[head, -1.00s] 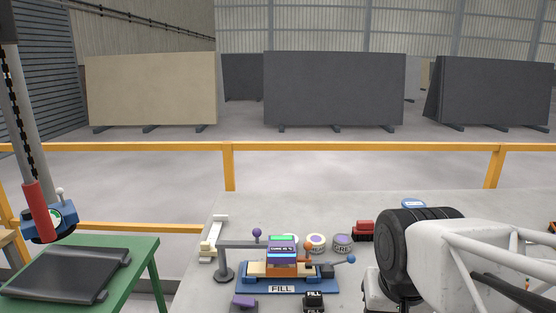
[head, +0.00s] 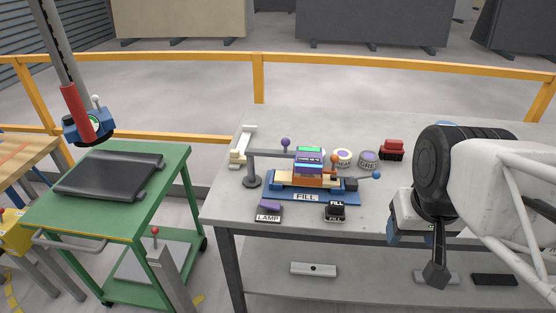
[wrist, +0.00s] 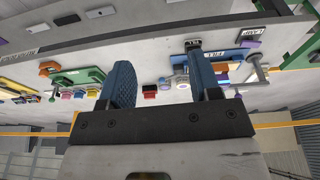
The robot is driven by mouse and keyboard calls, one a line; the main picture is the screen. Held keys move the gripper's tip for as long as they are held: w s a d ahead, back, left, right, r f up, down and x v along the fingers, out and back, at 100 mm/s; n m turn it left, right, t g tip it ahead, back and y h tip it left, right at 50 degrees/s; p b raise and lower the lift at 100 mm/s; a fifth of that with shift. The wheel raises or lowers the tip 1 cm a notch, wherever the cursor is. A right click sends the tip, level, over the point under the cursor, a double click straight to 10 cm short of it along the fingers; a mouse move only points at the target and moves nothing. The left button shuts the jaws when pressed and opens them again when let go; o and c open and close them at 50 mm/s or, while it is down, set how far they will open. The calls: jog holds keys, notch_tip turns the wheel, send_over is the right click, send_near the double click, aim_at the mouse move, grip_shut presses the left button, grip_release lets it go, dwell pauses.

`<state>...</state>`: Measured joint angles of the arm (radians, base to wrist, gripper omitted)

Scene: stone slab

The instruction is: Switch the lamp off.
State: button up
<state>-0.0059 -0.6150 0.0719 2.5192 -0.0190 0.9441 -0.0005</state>
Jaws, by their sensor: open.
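The lamp (head: 270,153) is a grey post and arm with a purple head over the blue FILL fixture (head: 345,195); bluish light shows under its head. The purple switch (head: 270,205) labelled LAMP sits at the table's front edge, left of a black FILL switch (head: 335,210). Its rocker position is too small to tell. The LAMP switch also shows in the wrist view (wrist: 250,43), at upper right. My gripper (wrist: 160,62) is open, with blue fingers apart and nothing between them. In the head view it is at the right, partly hidden by my arm, well away from the switch.
The grey table (head: 420,150) also holds tins (head: 368,158), a red block (head: 392,150) and a cream bracket (head: 242,147). A purple-knobbed lever (head: 285,143) and an orange-knobbed lever stand near the lamp. A green cart (head: 110,215) stands left. Free tabletop lies right of the fixture.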

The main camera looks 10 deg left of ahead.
jog(key=w+a+n+g, duration=0.1)
jog(key=w+a+n, duration=0.4)
jog(key=w, duration=0.5)
jog(key=n+g+h, duration=0.2)
jog(key=n+h, duration=0.2)
jog(key=n, duration=0.9)
send_near(267, 203)
jog(key=shift+s+d+f, duration=0.1)
jog(key=shift+f, duration=0.65)
jog(key=shift+x, duration=3.9)
jog(key=shift+d, duration=0.1)
